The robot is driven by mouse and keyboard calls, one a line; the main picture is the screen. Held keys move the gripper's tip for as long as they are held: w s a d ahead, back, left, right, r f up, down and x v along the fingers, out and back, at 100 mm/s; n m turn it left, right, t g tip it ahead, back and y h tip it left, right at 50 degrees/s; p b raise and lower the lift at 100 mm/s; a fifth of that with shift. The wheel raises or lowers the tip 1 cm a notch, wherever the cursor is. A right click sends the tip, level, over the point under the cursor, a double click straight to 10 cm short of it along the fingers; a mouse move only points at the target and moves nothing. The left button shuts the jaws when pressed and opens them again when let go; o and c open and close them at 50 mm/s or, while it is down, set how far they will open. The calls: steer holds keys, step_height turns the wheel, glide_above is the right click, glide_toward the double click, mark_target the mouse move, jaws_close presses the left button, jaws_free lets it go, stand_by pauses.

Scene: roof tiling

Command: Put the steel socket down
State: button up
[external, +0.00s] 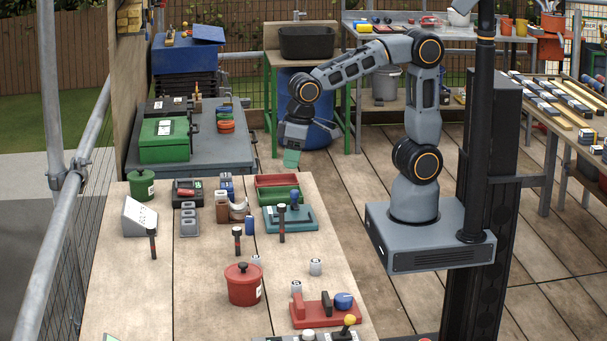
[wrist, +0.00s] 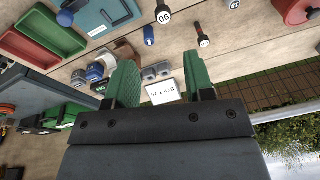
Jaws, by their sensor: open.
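Small grey metal cylinders, which look like steel sockets, stand on the wooden table in the external view: one socket (external: 315,267) right of the red pot, another (external: 296,288) nearer the front. A third is partly hidden behind the pot. I cannot tell which is the task's socket. My gripper (external: 291,158) hangs in the air beyond the table's far right corner, well away from them. In the wrist view my gripper (wrist: 161,68) has its green fingers apart, with nothing held between them.
The table (external: 205,280) carries a red lidded pot (external: 243,287), a grey sloped sign (external: 139,218), a red tray (external: 277,181) and a teal holder (external: 296,221). Black-topped tools (external: 237,241) stand upright among them. Bare wood shows left of the pot.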

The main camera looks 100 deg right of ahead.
steer(key=shift+o, duration=0.4)
steer(key=s+d+f+n+t, duration=0.1)
steer(key=s+d+n, duration=0.1)
steer(key=s+d, duration=0.4)
steer(key=s, duration=0.4)
steer(key=shift+s+d+f, duration=0.15)
steer(key=shift+d+f, duration=0.15)
steer(key=shift+f, duration=0.1)
steer(key=shift+s+d+f+n, duration=0.1)
steer(key=shift+s+f+n, duration=0.1)
steer(key=shift+s+n, duration=0.1)
